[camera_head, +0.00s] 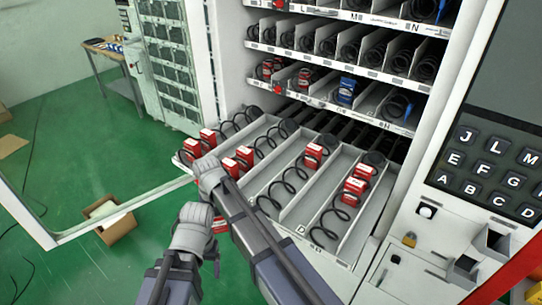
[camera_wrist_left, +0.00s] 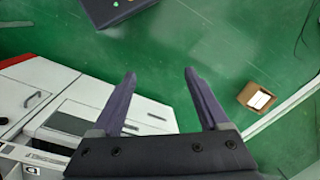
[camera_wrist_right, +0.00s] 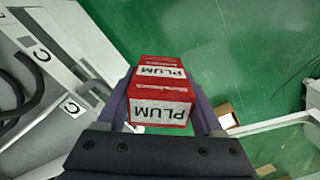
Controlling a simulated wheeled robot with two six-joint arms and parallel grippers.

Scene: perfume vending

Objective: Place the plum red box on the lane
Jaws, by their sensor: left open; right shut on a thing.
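The plum red box (camera_wrist_right: 160,112) has white labels reading PLUM. My right gripper (camera_wrist_right: 160,92) is shut on it, one finger on each side, beside the tray front with C labels in the right wrist view. A red patch between my arms in the head view seems to be this box, mostly hidden. The pulled-out tray (camera_head: 349,249) has several spiral lanes; red boxes stand in several of them, such as one red box (camera_head: 312,155). Which lane is meant cannot be told. My left gripper (camera_wrist_left: 158,76) is open and empty, over the floor beside the machine.
Shelves with spirals, some red boxes and a blue box (camera_head: 346,90) are above the tray. The machine's keypad (camera_head: 485,172) is at the right. The open door frame (camera_head: 90,226) extends left near a cardboard box (camera_head: 116,226).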

